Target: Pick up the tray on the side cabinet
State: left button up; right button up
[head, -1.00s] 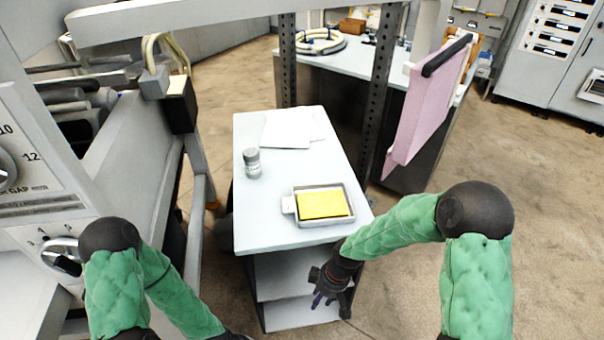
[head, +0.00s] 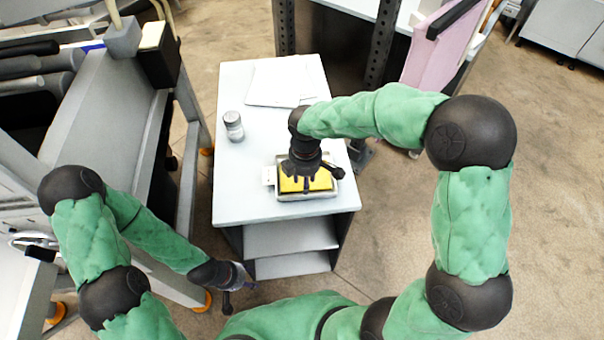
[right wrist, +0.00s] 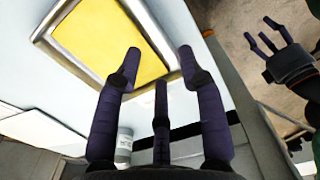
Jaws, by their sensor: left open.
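The shallow metal tray (head: 310,195) with a yellow pad (head: 321,181) in it lies on the pale top of the side cabinet (head: 238,200). My right gripper (head: 308,180) is above the tray in the head view and hides part of it. In the right wrist view its dark fingers (right wrist: 159,58) are spread with nothing between them, pointing toward the edge of the tray (right wrist: 148,28). Whether they touch the rim cannot be told. My left gripper (head: 243,287) is open and empty, low and left of the cabinet's front. It also shows in the right wrist view (right wrist: 264,38).
A small lidded jar (head: 233,126) stands left of the tray. White papers (head: 277,82) lie at the back of the cabinet top. The grey machine (head: 105,110) is at the left. Dark posts (head: 377,45) and a pink panel (head: 435,50) stand behind. Floor on the right is clear.

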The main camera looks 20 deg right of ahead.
aim_at(305, 198)
notch_tip(305, 198, down, 2)
jog(key=shift+w+f, duration=0.1)
jog(key=shift+f, duration=0.05)
jog(key=shift+d+f+b, duration=0.1)
jog(key=shift+f+b, duration=0.75)
jog(key=shift+f, duration=1.9)
jog(key=shift+f, duration=0.25)
jog(key=shift+w, duration=0.1)
grip_shut()
